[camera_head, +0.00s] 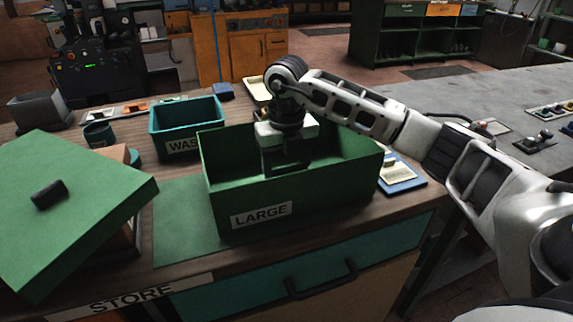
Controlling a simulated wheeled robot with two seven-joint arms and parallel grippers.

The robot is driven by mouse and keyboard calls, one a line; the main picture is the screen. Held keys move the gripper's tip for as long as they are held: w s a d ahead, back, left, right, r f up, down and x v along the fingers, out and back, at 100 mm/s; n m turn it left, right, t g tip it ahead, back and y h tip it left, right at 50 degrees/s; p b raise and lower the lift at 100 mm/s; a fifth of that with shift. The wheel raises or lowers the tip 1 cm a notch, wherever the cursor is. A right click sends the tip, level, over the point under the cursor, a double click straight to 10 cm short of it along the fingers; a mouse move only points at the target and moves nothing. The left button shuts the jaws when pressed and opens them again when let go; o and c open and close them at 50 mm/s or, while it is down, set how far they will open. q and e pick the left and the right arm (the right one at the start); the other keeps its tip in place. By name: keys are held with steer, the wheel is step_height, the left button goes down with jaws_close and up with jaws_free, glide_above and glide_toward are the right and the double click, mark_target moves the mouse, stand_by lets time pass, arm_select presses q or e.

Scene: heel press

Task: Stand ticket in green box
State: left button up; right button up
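The green box (225,190), labelled LARGE, stands open on a green mat on the bench, in the middle of the view. My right gripper (285,164) reaches down into it from above, near its middle. The front wall and the dark inside hide the fingertips, so I cannot tell whether they hold anything. No ticket shows clearly inside the box. A pale card (392,170), which may be a ticket, lies on a blue pad (405,187) just right of the box. My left gripper is not in view.
A green lid (95,205) with a black knob lies tilted over a wooden box at the left. A teal bin (190,126) stands behind the green box. A dark green cup (98,134) and several small items sit farther back. The green mat (180,220) has bare room left of the box.

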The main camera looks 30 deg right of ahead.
steer(key=shift+f, duration=0.2)
steer(key=o, duration=0.9)
steer(key=shift+r, duration=0.1)
